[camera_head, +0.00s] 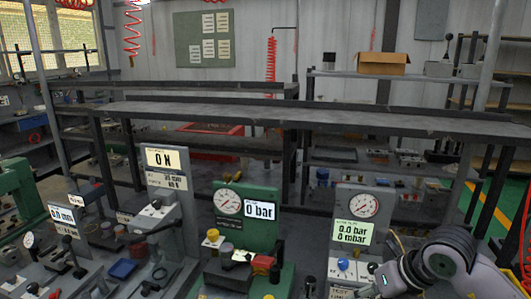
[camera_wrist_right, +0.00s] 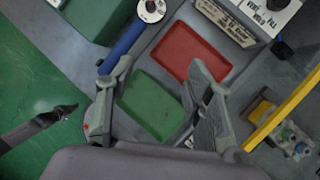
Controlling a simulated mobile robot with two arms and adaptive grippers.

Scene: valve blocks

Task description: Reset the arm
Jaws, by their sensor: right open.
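My right gripper (camera_wrist_right: 157,72) is open in the right wrist view, with its two grey fingers wide apart and nothing between them. Beyond the fingers lie a small green tray (camera_wrist_right: 152,105) and a red tray (camera_wrist_right: 190,52); both look empty. In the head view my right arm comes in at the lower right, in front of the valve block with the "0.0 bar" display (camera_head: 352,232); its fingers are hard to make out there. My left gripper is not seen in the head view.
A green gauge block (camera_head: 262,228) reading "0 bar" and a grey "0 N" station (camera_head: 168,178) stand left of my right arm. In the wrist view, a blue bar (camera_wrist_right: 122,45) runs close to the left finger and a yellow edge (camera_wrist_right: 285,108) lies to the right. Shelves stand behind.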

